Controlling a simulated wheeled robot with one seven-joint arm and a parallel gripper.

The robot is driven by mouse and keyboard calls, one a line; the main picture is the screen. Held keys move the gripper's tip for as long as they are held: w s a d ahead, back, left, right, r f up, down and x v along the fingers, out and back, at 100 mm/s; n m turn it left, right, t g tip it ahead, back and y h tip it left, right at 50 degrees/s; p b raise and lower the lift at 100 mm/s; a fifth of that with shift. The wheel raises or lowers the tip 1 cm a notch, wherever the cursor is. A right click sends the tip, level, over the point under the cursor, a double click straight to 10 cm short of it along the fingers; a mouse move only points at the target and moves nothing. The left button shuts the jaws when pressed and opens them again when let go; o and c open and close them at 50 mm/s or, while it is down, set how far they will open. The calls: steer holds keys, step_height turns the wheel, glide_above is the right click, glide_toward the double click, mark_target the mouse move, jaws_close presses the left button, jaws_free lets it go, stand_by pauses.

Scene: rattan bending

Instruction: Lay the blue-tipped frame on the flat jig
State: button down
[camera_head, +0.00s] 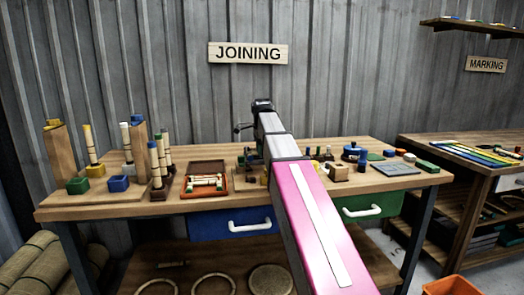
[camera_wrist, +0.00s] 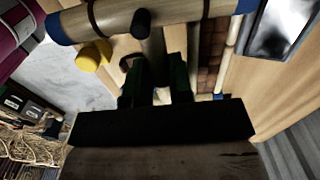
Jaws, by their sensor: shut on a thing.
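The blue-tipped frame (camera_wrist: 180,17) crosses the top of the wrist view, a tan rattan pole with dark bands and blue ends. My gripper (camera_wrist: 156,82) is shut on it, its dark green fingers below the pole; the exact grip point is partly hidden. In the head view my arm reaches over the middle of the bench and largely hides the gripper and the frame. A flat grey plate (camera_head: 394,168), which may be the flat jig, lies at the right of the bench.
On the bench (camera_head: 110,203), upright rattan posts in coloured blocks stand left and a red-brown tray (camera_head: 204,180) holds short pieces. A blue pot (camera_head: 354,152) and several small blocks stand right of my arm. A second bench (camera_head: 450,155) stands far right. The bench's front left edge is clear.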

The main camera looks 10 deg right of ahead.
mark_target(263, 174)
steer(key=shift+s+d+f, duration=0.15)
steer(key=shift+d, duration=0.2)
steer(key=shift+f, duration=3.45)
steer(key=shift+f, duration=0.15)
steer(key=c, duration=0.9)
jaws_free()
steer(key=shift+c, duration=0.2)
steer(key=shift+r, duration=4.5)
